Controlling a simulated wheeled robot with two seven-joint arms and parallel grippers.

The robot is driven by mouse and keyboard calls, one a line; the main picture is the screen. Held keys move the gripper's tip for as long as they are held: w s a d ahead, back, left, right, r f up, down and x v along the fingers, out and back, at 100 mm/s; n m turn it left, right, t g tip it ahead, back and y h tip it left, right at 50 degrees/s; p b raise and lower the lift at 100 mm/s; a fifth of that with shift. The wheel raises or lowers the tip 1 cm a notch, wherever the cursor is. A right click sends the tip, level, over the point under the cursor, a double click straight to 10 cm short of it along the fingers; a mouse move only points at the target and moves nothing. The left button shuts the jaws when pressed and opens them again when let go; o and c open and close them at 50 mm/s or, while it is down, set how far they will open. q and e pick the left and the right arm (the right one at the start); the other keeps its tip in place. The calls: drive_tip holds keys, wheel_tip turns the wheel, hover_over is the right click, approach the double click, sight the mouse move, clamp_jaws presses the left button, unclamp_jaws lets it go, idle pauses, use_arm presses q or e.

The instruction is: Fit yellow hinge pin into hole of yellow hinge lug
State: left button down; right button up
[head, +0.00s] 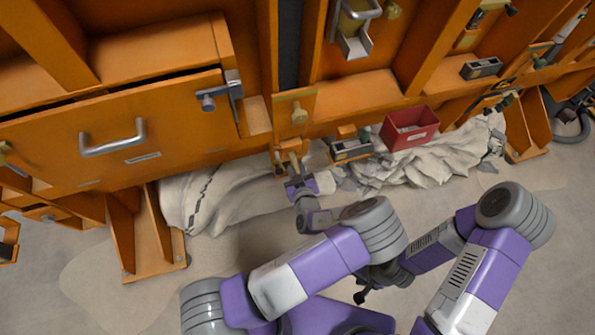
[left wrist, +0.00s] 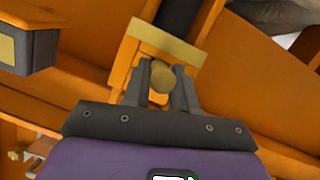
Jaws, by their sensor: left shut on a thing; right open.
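My left gripper (head: 287,165) is shut on the yellow hinge pin, low in front of the orange frame. In the left wrist view, the pin's rounded yellow head (left wrist: 161,78) shows between the two dark fingers (left wrist: 162,88). A pale yellow block (left wrist: 165,42), which looks like the yellow hinge lug, lies just beyond the fingertips on an orange part. Its hole is not visible, and I cannot tell whether the pin touches it or is in it. My right gripper (head: 365,291) is open and empty, low near the floor, partly behind my left arm.
A yellow knob (head: 299,115) sits on an orange block above my left gripper. A drawer (head: 180,130) with a metal handle is at left. A red bin (head: 410,128) stands to the right. A crumpled pale cloth (head: 235,198) lies under the frame. Grey floor is open at lower left.

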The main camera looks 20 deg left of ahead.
sight(294, 162)
use_arm(q)
drive_tip(key=shift+w+a+r, duration=0.15)
drive_tip(key=shift+w+a, duration=0.3)
drive_tip(key=shift+w, duration=0.15)
drive_tip(key=shift+w+a+r, duration=0.15)
drive_tip(key=shift+w+a, duration=0.25)
drive_tip(key=shift+w, duration=0.2)
idle(0.4)
drive_tip(key=shift+w+r, duration=0.1)
drive_tip(key=shift+w, duration=0.05)
drive_tip(key=shift+b, duration=0.3)
drive_tip(key=shift+s+d+f, duration=0.2)
drive_tip(key=shift+s+d, duration=0.05)
drive_tip(key=shift+s, duration=0.2)
drive_tip(key=s+d+f+b, duration=0.1)
drive_tip(key=s+d, duration=0.3)
drive_tip(key=s, duration=0.2)
drive_tip(key=shift+s+d+f, duration=0.15)
drive_tip(key=shift+s, duration=0.1)
idle(0.6)
